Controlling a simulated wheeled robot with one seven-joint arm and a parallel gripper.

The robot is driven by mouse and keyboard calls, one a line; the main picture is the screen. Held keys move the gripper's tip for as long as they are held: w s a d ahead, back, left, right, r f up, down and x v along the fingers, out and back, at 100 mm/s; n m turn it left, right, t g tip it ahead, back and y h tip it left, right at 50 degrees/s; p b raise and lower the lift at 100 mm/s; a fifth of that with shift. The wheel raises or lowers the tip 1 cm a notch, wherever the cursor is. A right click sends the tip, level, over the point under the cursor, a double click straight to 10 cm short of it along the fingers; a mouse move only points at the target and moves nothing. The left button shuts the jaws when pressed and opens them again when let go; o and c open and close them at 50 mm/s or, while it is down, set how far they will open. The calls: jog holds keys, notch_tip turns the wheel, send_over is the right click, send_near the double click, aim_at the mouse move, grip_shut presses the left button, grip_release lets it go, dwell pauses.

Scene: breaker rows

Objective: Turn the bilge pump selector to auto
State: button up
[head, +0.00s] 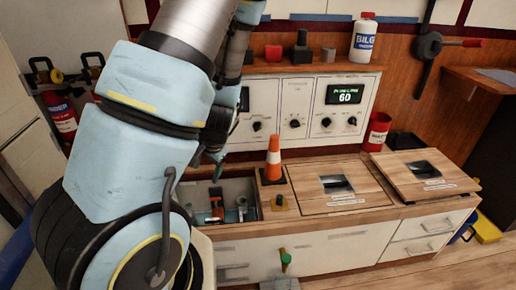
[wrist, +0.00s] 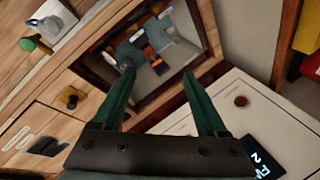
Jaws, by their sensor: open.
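The small labels are unreadable, so I cannot tell which knob is the bilge pump selector. My gripper (wrist: 158,74) is open and empty, its green fingers pointing down toward an open compartment. The open compartment (head: 240,213) holds an orange-handled part (head: 215,207) and grey fittings.
A traffic cone (head: 273,160) stands beside the compartment, right of my gripper. Wooden hatch lids (head: 330,184) lie to the right. A red can (head: 376,131) stands by the panel. A white bottle (head: 363,40) is on the shelf above. A green knob (head: 285,258) juts from the counter front.

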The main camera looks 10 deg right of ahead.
jog(key=w+f+m+t+y+b, duration=0.25)
jog(key=w+f+m+b, duration=0.2)
jog(key=f, duration=0.35)
jog(key=m+t+h+b, duration=0.6)
jog(key=m+t+b, duration=0.55)
jog(key=m, duration=0.35)
send_near(257, 129)
jog(key=w, duration=0.5)
jog(key=w+b, duration=0.1)
jog(key=w, duration=0.2)
jog(key=shift+d, duration=0.3)
jog(key=shift+f, duration=0.1)
grip_shut()
